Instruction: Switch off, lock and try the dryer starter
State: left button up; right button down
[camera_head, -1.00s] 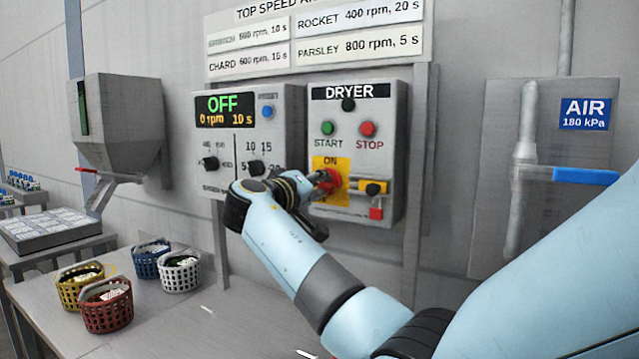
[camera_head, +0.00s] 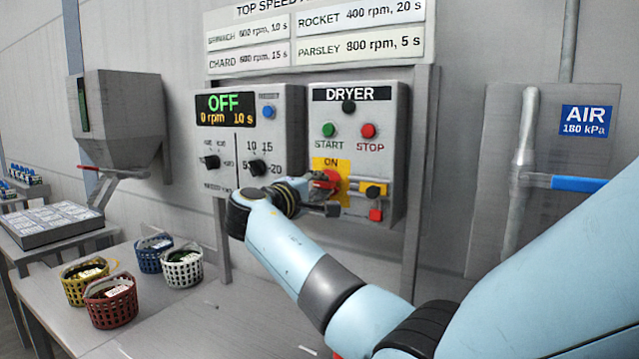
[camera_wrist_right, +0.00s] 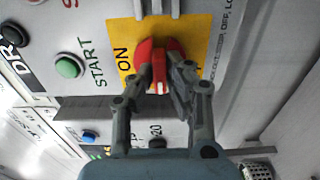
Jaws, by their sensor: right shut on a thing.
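The dryer starter (camera_head: 391,143) is a grey box on the wall stand with a green START button (camera_head: 328,130) and a red STOP button (camera_head: 368,130). Below them is a red rotary handle (camera_head: 329,179) on a yellow plate marked ON, partly hidden by my right gripper (camera_head: 318,190). In the right wrist view, the fingers (camera_wrist_right: 160,85) are shut on the red handle (camera_wrist_right: 158,58). To its right are a black and yellow piece (camera_head: 373,189) and a small red padlock-like piece (camera_head: 376,214). My left gripper does not show.
Left of the starter, a control box shows OFF, 0 rpm, 10 s on its display (camera_head: 225,109). Several baskets (camera_head: 110,303) stand on the bench at lower left. A blue-handled air valve (camera_head: 577,184) is at right.

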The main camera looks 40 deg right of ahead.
dwell(0.5)
jog(key=c, duration=1.4)
grip_release()
jog(key=shift+w, duration=0.1)
jog(key=shift+o, duration=0.2)
jog(key=v, duration=1.2)
